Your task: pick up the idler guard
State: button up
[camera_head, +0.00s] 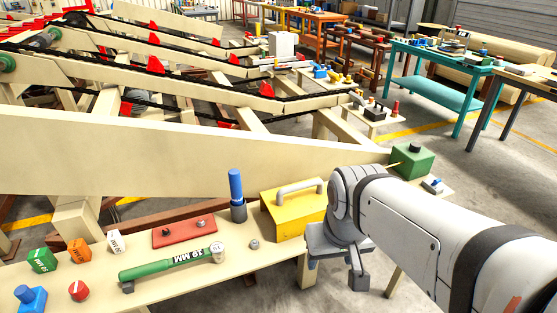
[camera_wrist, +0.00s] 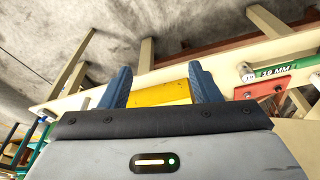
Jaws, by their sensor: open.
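A yellow block-like piece with a grey arched handle, which looks like the idler guard (camera_head: 297,217), sits at the right end of the cream bench. My gripper (camera_head: 337,272) is just to its right and nearer the camera, over the bench's end, apart from it as far as I can tell. In the wrist view the two blue fingers of my gripper (camera_wrist: 161,80) are spread wide. The yellow guard (camera_wrist: 160,94) shows beyond and between them, with its lower part hidden by the gripper body. The handle is not clear there. Nothing is held.
The cream bench (camera_head: 190,277) also bears a green 19 mm wrench (camera_head: 165,263), a red plate (camera_head: 184,232), a blue-handled tool (camera_head: 236,190) and several coloured blocks. A cream beam (camera_head: 190,155) runs behind. A green box (camera_head: 412,160) stands behind my arm.

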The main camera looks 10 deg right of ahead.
aim_at(291, 207)
jog(key=k, duration=1.3)
jog(key=z, duration=0.55)
jog(key=i, duration=1.85)
jog(key=u, duration=0.5)
